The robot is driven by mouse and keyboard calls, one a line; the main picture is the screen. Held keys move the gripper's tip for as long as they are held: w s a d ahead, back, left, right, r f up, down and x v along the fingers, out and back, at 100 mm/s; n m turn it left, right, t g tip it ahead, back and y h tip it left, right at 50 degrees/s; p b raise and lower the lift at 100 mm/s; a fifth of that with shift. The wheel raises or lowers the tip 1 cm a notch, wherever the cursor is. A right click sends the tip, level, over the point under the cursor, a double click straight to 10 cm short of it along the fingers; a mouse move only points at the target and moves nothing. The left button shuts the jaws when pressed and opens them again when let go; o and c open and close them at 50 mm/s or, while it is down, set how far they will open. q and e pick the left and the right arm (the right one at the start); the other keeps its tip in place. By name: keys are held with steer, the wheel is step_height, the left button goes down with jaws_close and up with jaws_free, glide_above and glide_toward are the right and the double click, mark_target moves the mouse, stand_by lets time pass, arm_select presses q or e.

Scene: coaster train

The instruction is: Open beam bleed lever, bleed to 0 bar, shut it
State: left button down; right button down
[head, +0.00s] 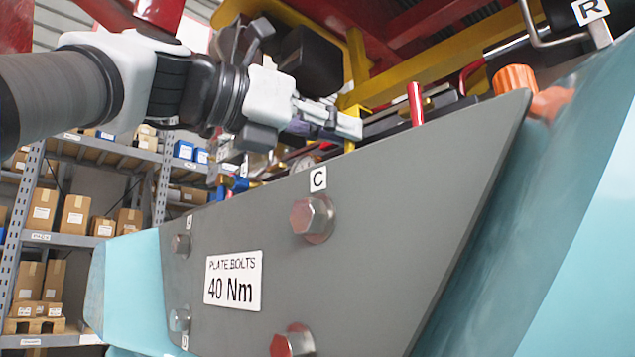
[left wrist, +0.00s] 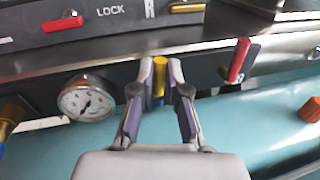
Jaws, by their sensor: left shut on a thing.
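My left gripper (head: 328,122) reaches in from the left above the grey plate's top edge in the head view. In the left wrist view its two fingers (left wrist: 160,84) are shut on a short yellow lever (left wrist: 160,68), which stands up between the fingertips. I cannot read a label on this lever. A round pressure gauge (left wrist: 87,100) with a white face sits left of the fingers; its needle is too small to read surely. My right gripper is in neither view.
A red lever (left wrist: 240,60) stands right of the gripper, with an orange knob (left wrist: 311,110) farther right. A panel marked LOCK (left wrist: 110,12) lies behind. A grey bolted plate (head: 400,210) stands in front. Yellow and red beams (head: 440,60) hang close above the arm.

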arm_select(q)
steer(key=shift+w+a+f+n, duration=0.1)
steer(key=shift+w+n, duration=0.05)
steer(key=shift+n, duration=0.45)
steer(key=c, duration=1.2)
jaws_free()
